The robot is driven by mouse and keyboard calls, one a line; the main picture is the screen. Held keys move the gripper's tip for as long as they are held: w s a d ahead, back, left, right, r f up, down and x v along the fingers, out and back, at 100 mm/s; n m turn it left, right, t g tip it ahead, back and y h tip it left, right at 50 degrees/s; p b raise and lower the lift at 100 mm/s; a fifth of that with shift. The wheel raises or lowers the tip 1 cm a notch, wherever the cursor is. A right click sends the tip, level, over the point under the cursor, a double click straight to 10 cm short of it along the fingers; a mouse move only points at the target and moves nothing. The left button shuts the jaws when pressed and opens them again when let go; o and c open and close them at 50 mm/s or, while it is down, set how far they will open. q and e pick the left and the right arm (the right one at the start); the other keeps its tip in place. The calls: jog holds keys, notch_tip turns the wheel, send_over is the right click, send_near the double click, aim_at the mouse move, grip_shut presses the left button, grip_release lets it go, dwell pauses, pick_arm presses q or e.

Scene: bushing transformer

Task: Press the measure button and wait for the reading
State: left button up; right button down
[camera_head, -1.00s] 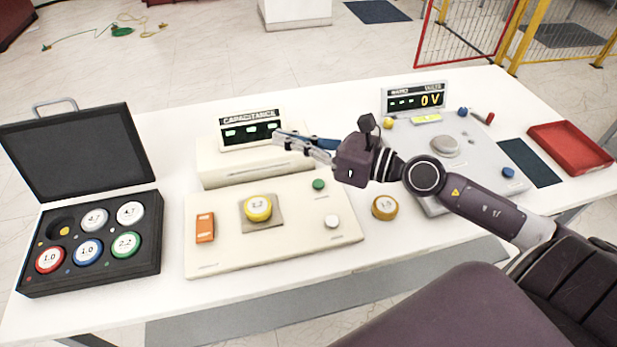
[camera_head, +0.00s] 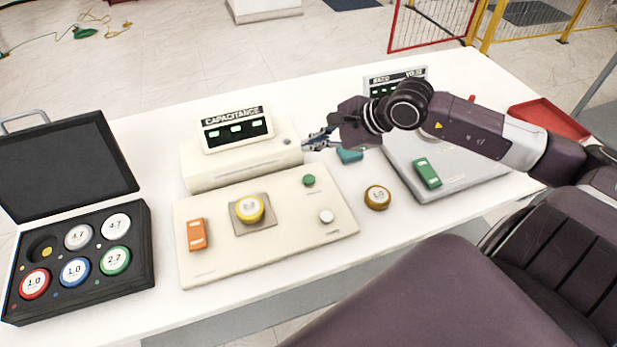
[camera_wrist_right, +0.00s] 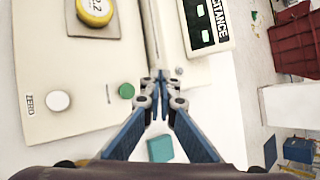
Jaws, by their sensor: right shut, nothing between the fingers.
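The cream capacitance panel (camera_head: 270,262) has a green button (camera_head: 309,180) and a white button (camera_head: 326,216); no label is legible at the green one. The wrist view shows the green button (camera_wrist_right: 126,91) left of my fingertips and the white one (camera_wrist_right: 57,100) beside the word ZERO. A yellow-topped disc (camera_head: 250,208) sits on the panel's square pad. The capacitance display (camera_head: 236,129) shows green dashes, no number. My right gripper (camera_head: 306,143) is shut and empty by the right end of the meter box (camera_head: 225,173), apart from the green button. My left gripper is out of view.
An orange block (camera_head: 197,235) is on the panel. A teal block (camera_head: 349,155) and a brass-coloured disc (camera_head: 377,197) lie to its right. A green block (camera_head: 427,172) is on the grey panel (camera_head: 470,178). An open black case (camera_head: 150,250) with several discs stands left.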

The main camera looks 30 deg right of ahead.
jog(key=b, duration=0.4)
send_over(311, 180)
notch_tip(311, 180, down, 8)
jog(key=shift+d+r, duration=0.1)
jog(key=shift+f+b, duration=0.5)
jog(key=shift+b, duration=0.2)
jog(key=shift+f, duration=0.1)
dwell(0.6)
jog(key=shift+f+b, duration=0.35)
jog(key=shift+b, duration=0.25)
jog(key=shift+f+b, duration=0.5)
jog(key=shift+b, duration=0.1)
dwell(0.5)
jog(key=shift+r, duration=0.15)
jog(key=shift+r+p, duration=0.45)
jog(key=shift+r, duration=0.35)
